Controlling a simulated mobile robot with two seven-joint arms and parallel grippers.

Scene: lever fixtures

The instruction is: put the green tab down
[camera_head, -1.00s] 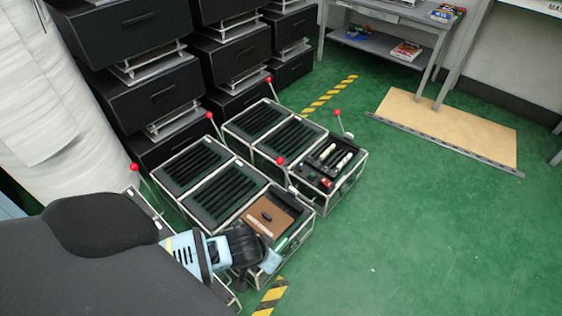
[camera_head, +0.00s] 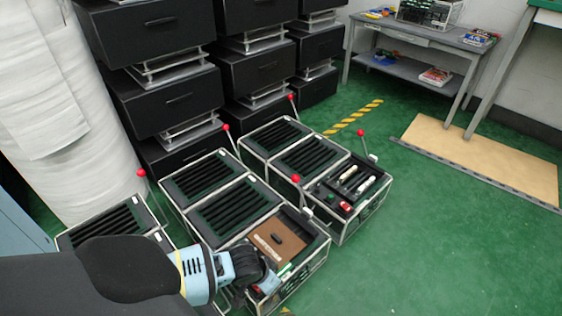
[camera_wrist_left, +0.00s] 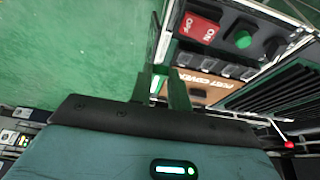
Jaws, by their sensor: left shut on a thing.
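My left gripper (camera_head: 262,277) is over the front part of the nearest open fixture box (camera_head: 312,258). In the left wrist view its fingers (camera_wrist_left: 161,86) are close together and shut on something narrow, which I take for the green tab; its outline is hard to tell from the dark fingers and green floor. A small green strip (camera_head: 284,270) shows beside the gripper in the head view. Beyond the fingers in the wrist view are a red rocker switch (camera_wrist_left: 200,28), a round green knob (camera_wrist_left: 243,39) and a brown port cover (camera_wrist_left: 213,86). My right gripper is not in view.
Red-ball levers (camera_head: 296,178) rise beside the slotted black fixtures (camera_head: 236,209). A second open box (camera_head: 352,190) holds white and red parts. Black drawers (camera_head: 164,91) stand behind. Green floor (camera_head: 430,235) is free on the right; a tan board (camera_head: 487,158) lies there.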

